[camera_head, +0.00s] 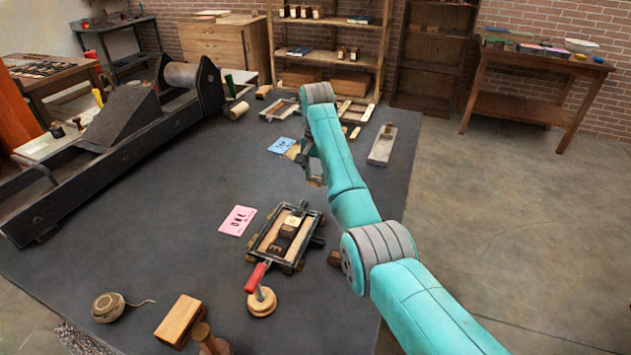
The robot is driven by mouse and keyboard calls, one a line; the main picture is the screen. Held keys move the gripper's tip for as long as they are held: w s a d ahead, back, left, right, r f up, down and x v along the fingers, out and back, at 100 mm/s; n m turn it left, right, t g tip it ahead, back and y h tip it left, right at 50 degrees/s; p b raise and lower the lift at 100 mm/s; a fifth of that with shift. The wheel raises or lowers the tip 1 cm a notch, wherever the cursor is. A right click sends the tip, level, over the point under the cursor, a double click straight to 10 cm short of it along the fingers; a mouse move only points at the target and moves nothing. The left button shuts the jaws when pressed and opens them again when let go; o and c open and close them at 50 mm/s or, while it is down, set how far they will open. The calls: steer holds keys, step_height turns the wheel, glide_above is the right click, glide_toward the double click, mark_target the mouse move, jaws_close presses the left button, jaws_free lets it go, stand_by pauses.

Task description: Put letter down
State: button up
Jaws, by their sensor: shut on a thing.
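My gripper (310,168) hangs over the dark table, right of its middle, partly hidden by my teal arm. It is shut on a small brown block, apparently the letter (316,181), which shows only in part. A dark-framed tray (262,243) lies nearer the front of the table, below and left of my gripper in the picture. Several letter blocks (286,231) sit in it, some pale on top and some dark. My gripper is apart from the tray.
A pink card (238,220) lies left of the tray, and a red-handled tool (256,277) is at its front. A blue card (281,145) lies near my gripper. A large black press (130,125) fills the left.

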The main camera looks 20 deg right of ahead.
mark_target(316, 177)
steer(key=shift+f, duration=1.7)
steer(key=shift+f, duration=0.1)
steer(key=o, duration=1)
step_height(316, 177, up, 11)
steer(key=shift+f, duration=0.1)
steer(key=shift+r, duration=0.75)
